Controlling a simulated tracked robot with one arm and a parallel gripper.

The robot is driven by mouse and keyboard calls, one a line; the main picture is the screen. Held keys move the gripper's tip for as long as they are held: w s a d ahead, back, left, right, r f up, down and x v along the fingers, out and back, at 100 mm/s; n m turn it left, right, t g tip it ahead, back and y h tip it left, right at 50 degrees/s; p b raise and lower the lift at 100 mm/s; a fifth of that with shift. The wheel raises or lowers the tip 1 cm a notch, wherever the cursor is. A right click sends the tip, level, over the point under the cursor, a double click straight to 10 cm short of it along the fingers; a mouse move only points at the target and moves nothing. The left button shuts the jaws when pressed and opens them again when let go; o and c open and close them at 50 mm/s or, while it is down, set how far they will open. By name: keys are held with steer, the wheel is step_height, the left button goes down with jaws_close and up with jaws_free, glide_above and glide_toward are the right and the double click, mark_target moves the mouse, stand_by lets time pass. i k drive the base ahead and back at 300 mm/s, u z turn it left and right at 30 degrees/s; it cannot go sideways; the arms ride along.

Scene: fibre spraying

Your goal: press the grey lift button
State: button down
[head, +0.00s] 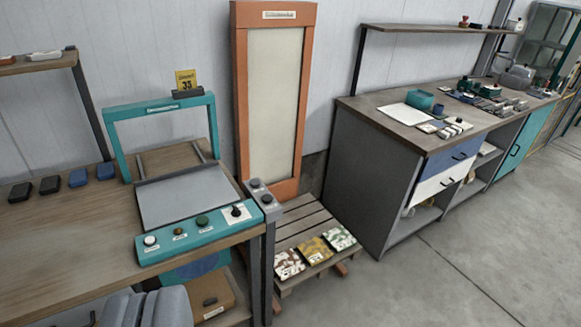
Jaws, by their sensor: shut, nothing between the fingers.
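A narrow grey box (262,206) on a post stands at the right end of the workbench, in front of the orange frame. Two small dark grey round buttons sit on its top, a rear one (256,183) and a front one (267,199). Their labels are too small to read, so I cannot tell which is the lift button. Nothing touches either button. The teal control panel (215,232) beside it carries a white button (150,240), a small brownish one, a green one (202,220) and a black knob (236,211).
A teal frame (108,130) stands over a grey plate on the wooden bench (50,250). An orange panel frame (242,100) leans by the wall. A pallet (290,222) with patterned samples lies on the floor right of the post. A cabinet (365,175) stands further right; the right foreground floor is clear.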

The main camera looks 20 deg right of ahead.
mark_target(254, 183)
steer(key=z, duration=0.45)
steer(key=i, duration=1.65)
steer(key=z, duration=0.15)
